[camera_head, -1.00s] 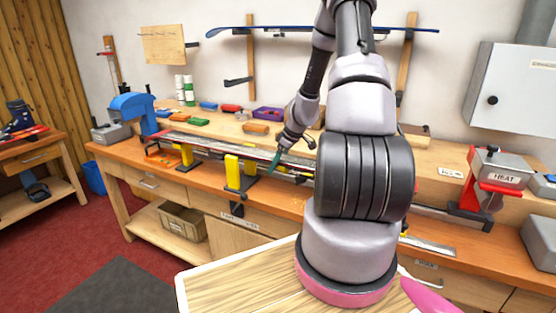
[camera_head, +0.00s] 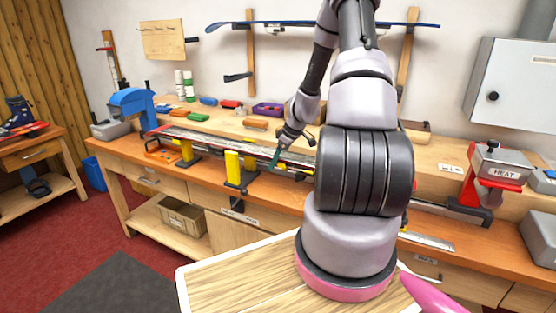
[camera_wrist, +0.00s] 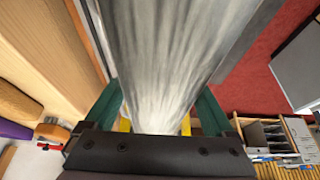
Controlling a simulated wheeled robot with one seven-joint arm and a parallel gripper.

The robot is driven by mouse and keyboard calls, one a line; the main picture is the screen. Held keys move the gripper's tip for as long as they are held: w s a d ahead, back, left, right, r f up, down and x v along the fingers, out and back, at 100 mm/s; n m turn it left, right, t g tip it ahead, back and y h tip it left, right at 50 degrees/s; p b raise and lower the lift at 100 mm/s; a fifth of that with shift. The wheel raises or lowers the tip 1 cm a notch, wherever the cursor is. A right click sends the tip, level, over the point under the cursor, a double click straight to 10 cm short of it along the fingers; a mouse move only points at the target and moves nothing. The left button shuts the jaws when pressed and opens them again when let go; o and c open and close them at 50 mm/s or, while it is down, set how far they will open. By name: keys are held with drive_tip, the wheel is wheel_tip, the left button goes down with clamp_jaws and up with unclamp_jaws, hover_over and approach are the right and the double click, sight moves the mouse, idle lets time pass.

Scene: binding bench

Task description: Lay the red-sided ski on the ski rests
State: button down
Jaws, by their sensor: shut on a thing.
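The red-sided ski (camera_head: 212,143) lies lengthwise above the bench, its pale grey base facing up and a red edge showing. My gripper (camera_head: 274,160) is shut on it, the green fingers on either side of its width. In the wrist view the ski (camera_wrist: 160,60) runs between the fingers of my gripper (camera_wrist: 158,108). The ski rests are dark stands with yellow uprights, one at the left (camera_head: 186,151) and one nearer the middle (camera_head: 233,168). The ski is at about the height of the uprights; I cannot tell whether it touches the rests. My arm hides its right end.
A blue vise-like tool (camera_head: 130,103) stands at the bench's left end. Colored blocks and a purple bin (camera_head: 268,110) line the back shelf. A red-and-grey device marked HEAT (camera_head: 497,168) stands at the right. A blue ski (camera_head: 300,25) hangs on the wall.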

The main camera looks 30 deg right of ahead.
unclamp_jaws()
drive_tip(key=v, duration=1.1)
drive_tip(key=s+a+r+m+t, duration=0.1)
drive_tip(key=s+a+r+m, duration=0.15)
drive_tip(key=a+r, duration=0.5)
drive_tip(key=s+a+r+m, duration=0.2)
drive_tip(key=s+a+r, duration=0.2)
drive_tip(key=r, duration=0.7)
drive_tip(key=s+a+r+m+t, duration=0.1)
drive_tip(key=s+a+r+m, duration=0.2)
drive_tip(key=s+r, duration=0.2)
drive_tip(key=s+a+r+m+t, duration=0.1)
drive_tip(key=s+a+r+m, duration=0.2)
drive_tip(key=s, duration=0.9)
wheel_tip(320, 180, up, 3)
drive_tip(key=shift+a+f+m+h, duration=0.2)
drive_tip(key=shift+a+m+h, duration=0.15)
drive_tip(key=shift+m, duration=0.3)
